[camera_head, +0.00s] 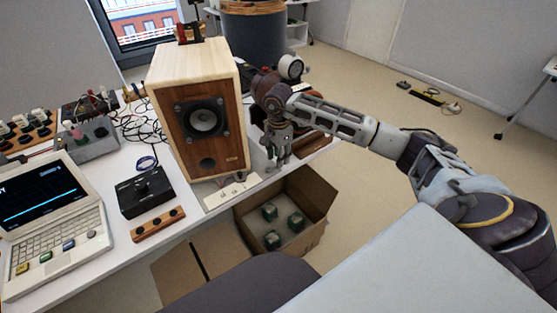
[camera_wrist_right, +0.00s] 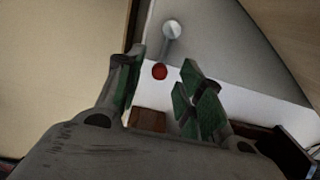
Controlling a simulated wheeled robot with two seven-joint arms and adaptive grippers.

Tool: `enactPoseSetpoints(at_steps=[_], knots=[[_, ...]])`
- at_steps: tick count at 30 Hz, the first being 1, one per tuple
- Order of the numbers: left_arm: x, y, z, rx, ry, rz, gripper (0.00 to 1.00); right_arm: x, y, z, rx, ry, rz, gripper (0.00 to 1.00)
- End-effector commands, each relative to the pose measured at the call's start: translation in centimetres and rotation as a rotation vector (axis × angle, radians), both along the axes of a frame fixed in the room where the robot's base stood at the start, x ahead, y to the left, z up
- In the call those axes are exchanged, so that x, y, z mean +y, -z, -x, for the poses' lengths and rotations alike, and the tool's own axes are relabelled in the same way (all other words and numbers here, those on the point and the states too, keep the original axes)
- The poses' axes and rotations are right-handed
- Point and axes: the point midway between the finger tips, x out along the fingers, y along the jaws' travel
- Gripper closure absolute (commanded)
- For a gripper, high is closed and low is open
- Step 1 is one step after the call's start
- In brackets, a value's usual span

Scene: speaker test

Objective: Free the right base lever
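The wooden speaker (camera_head: 205,115) stands upright on a white base plate (camera_head: 222,196) near the table's front edge. Small fittings show on the plate's front, too small to tell apart. My right gripper (camera_head: 277,163) points down beside the speaker's right side. In the right wrist view my right gripper (camera_wrist_right: 162,62) is open, with green-padded fingers apart and nothing held. Beyond and between the fingertips are a pale round-ended lever (camera_wrist_right: 172,30) and a red round spot (camera_wrist_right: 160,71). I cannot tell whether a finger touches the lever. My left gripper is not in view.
A laptop (camera_head: 45,205), a black box with a knob (camera_head: 143,191) and a wooden strip with dark knobs (camera_head: 158,224) lie left of the speaker. An open cardboard box (camera_head: 310,190) with several green-topped pieces stands below the table edge. Cables lie behind.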

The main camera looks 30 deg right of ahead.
Motion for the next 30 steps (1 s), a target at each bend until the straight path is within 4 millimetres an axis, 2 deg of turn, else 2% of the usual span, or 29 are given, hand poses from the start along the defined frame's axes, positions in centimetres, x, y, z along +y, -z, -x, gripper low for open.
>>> enactPoseSetpoints(at_steps=[6, 17, 25, 26, 30], knots=[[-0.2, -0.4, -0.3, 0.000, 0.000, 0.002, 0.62, -0.1, 1.5, 0.0, 0.001, 0.000, 0.001, 0.62], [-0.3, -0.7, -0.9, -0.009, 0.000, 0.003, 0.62, 0.0, 1.8, 0.0, 0.000, 0.000, 0.001, 0.62], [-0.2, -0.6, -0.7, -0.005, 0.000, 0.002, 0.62, 0.0, 1.8, 0.0, 0.000, 0.000, 0.001, 0.97], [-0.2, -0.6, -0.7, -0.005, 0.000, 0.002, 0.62, 0.0, 1.8, 0.0, 0.000, 0.000, 0.001, 1.00], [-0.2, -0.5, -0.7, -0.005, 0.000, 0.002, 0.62, 0.0, 1.7, 0.0, 0.000, 0.000, 0.000, 1.00]])
